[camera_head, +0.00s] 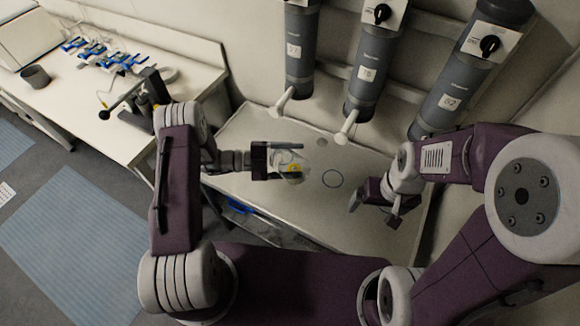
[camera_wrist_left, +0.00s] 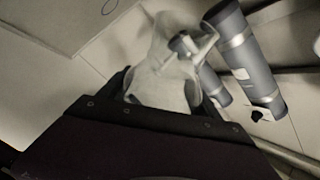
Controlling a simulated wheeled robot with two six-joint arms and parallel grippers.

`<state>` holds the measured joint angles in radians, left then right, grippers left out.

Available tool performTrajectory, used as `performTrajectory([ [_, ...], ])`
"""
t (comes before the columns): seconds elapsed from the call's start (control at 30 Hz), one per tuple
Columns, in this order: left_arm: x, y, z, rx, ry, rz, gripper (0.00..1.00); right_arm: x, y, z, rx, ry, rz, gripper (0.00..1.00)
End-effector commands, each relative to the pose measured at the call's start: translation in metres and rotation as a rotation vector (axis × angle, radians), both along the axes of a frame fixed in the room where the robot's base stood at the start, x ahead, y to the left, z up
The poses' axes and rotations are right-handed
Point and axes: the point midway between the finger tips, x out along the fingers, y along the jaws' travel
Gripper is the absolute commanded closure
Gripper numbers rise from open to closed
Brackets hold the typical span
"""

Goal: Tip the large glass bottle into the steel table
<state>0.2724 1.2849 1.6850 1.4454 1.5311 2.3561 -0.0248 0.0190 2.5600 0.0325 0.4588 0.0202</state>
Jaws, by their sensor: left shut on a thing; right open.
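The large glass bottle (camera_head: 292,170) is clear, with a yellow patch on it. My left gripper (camera_head: 280,161) is shut on it over the steel table (camera_head: 300,215). The bottle also shows as a pale, see-through shape between the fingers in the left wrist view (camera_wrist_left: 163,82). I cannot tell its exact tilt or whether it touches the table, and I cannot make out its contents. My right gripper (camera_head: 374,210) is open and empty, low over the right part of the table.
Three grey cylinders (camera_head: 369,70) with white spouts hang on the wall behind the table. A white bench (camera_head: 110,110) at the left holds a grey cup (camera_head: 35,77) and several blue items.

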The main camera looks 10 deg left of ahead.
Motion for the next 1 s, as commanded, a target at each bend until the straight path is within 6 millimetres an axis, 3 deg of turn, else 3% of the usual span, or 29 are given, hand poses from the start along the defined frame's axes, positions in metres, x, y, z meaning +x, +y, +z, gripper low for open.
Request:
performTrajectory([
  [0.2,-0.009,-0.007,-0.015,0.143,-0.183,0.0,0.97,0.0,0.0,0.015,0.0,0.0,0.0,0.05],
  [0.57,-0.011,-0.008,-0.025,0.193,-0.251,0.0,0.97,0.0,0.0,0.015,0.0,0.0,0.0,0.05],
  [0.8,-0.014,-0.011,-0.051,0.365,-0.471,-0.001,0.97,0.0,0.0,0.018,0.0,0.0,0.0,0.05],
  [1.0,-0.014,-0.011,-0.056,0.394,-0.509,-0.001,0.97,0.0,0.0,0.018,0.0,0.0,0.0,0.05],
])
